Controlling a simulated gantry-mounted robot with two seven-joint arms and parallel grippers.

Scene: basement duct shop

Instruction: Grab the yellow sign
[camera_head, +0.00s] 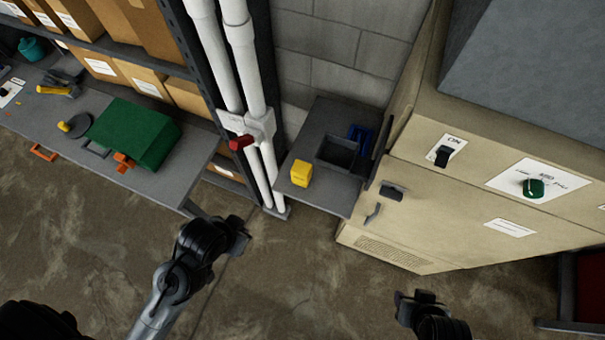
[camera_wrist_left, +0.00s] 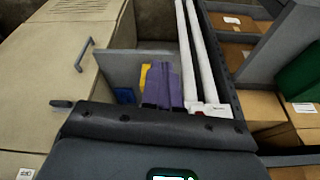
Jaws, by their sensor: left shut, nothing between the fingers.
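A small yellow block (camera_head: 301,173), the nearest match I see to the yellow sign, sits on the front left part of a small grey shelf (camera_head: 325,196). I cannot make out any lettering on it. My left gripper (camera_head: 240,232) is shut and empty, in front of the shelf and to the lower left of the block, apart from it. In the left wrist view the purple fingers (camera_wrist_left: 163,86) are together and partly cover the yellow block (camera_wrist_left: 144,74). My right gripper (camera_head: 405,298) is low at the right, away from the shelf; its fingers are too small to read.
A dark open bin (camera_head: 338,152) and a blue object (camera_head: 361,136) share the shelf. White pipes (camera_head: 240,60) with a red valve handle (camera_head: 241,142) stand just left. A beige cabinet (camera_head: 440,200) stands right. A workbench (camera_head: 165,185) holds a green box (camera_head: 135,132).

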